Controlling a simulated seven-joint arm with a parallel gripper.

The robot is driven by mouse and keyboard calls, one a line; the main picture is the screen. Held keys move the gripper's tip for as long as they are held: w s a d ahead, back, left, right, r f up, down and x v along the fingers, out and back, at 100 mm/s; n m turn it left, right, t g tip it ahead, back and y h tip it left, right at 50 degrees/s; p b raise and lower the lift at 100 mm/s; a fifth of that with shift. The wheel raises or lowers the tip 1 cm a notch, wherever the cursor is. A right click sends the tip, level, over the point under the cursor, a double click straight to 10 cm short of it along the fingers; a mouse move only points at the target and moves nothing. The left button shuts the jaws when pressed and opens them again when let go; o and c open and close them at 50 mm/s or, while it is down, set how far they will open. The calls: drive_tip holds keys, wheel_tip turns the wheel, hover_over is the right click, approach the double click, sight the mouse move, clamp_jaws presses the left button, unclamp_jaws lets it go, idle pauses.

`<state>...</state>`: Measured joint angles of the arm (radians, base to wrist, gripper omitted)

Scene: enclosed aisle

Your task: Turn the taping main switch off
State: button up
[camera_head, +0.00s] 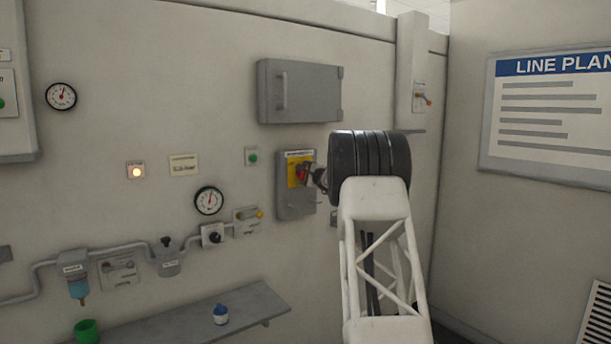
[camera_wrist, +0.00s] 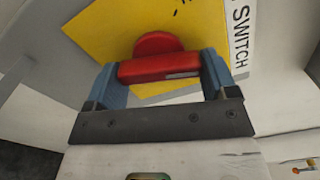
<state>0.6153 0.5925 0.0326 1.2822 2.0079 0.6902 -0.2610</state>
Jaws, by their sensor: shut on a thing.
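The main switch is a grey wall box (camera_head: 296,206) with a yellow plate (camera_head: 293,177) and a red rotary handle (camera_head: 301,173). In the wrist view the red handle (camera_wrist: 160,67) stands out from the yellow plate (camera_wrist: 110,28), and a white label reading "SWITCH" (camera_wrist: 241,38) runs beside it. My gripper (camera_wrist: 160,75) is shut on the red handle, with one blue finger at each end of its bar. In the head view my gripper (camera_head: 313,175) is at the box, partly hidden by my arm. The handle's off and on marks are not readable.
A grey cabinet (camera_head: 299,91) hangs above the switch box. A green button (camera_head: 252,157), a gauge (camera_head: 209,200) and a pipe with valves are to the left. A shelf (camera_head: 190,318) with a blue-capped bottle (camera_head: 221,314) juts out below. A line plan board (camera_head: 550,120) hangs on the right wall.

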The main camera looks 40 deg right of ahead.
drive_tip(key=n, duration=0.3)
drive_tip(key=shift+r+n, duration=0.1)
drive_tip(key=shift+n, duration=0.3)
drive_tip(key=n, duration=0.3)
drive_tip(key=shift+r+n, duration=0.15)
drive_tip(key=shift+n, duration=0.15)
drive_tip(key=n, duration=0.4)
drive_tip(key=shift+a+n, duration=0.1)
drive_tip(key=shift+n, duration=0.3)
drive_tip(key=o, duration=0.8)
drive_tip(key=shift+o, duration=0.2)
drive_tip(key=shift+s, duration=0.2)
